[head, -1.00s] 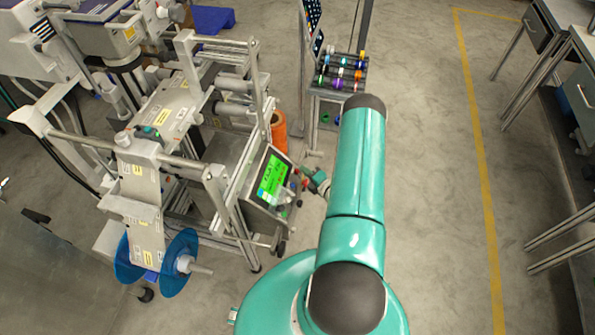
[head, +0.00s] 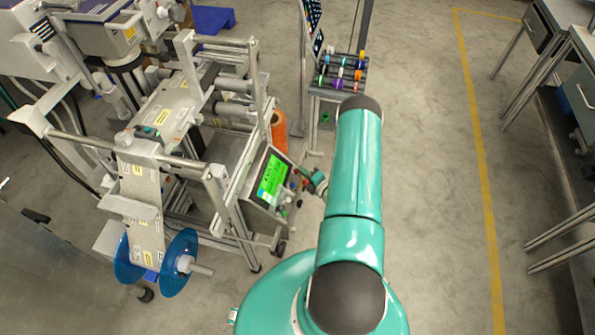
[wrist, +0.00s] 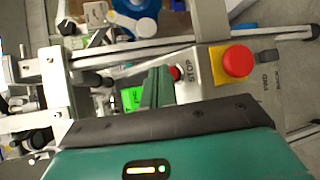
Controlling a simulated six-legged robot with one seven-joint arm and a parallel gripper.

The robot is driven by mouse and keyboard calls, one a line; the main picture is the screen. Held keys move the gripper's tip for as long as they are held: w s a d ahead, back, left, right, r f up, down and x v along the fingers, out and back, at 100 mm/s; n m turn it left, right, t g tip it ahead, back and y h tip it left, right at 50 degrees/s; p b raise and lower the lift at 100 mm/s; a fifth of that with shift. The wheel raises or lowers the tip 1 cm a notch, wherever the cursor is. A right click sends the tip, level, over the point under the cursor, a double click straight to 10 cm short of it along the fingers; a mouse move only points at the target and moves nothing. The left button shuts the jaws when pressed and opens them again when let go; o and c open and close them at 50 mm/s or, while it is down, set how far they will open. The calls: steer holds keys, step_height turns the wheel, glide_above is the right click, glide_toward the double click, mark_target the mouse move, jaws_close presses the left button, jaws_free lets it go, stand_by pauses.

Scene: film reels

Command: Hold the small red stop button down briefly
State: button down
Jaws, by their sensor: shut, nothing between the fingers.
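The small red stop button (wrist: 176,73) sits on a grey control panel, beside the printed word STOP in the wrist view. My gripper (wrist: 160,72) is shut and empty, its fingertips right beside the button and partly covering it. I cannot tell whether they touch it or whether it is pressed. In the head view my gripper (head: 304,172) is by the right side of the panel with the lit green screen (head: 272,177). The button is too small to make out clearly there.
A large red mushroom button (wrist: 237,61) on a yellow base and a black FWD/BACK switch (wrist: 266,57) are close by on the panel. The reel machine (head: 165,110) stands to the left, with an orange roll (head: 279,131) behind the panel.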

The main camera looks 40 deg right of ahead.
steer(key=shift+w+a+f, duration=0.15)
steer(key=shift+w+f, duration=0.05)
steer(key=shift+f, duration=0.05)
stand_by(1.4)
steer(key=shift+r, duration=0.1)
steer(key=shift+s+d+r, duration=0.35)
steer(key=shift+s+r, duration=0.15)
stand_by(0.4)
steer(key=s+d+r, duration=0.2)
steer(key=r, duration=0.1)
steer(key=shift+s+d+r, duration=0.1)
steer(key=shift+s+r, duration=0.15)
steer(key=shift+s, duration=0.15)
stand_by(0.6)
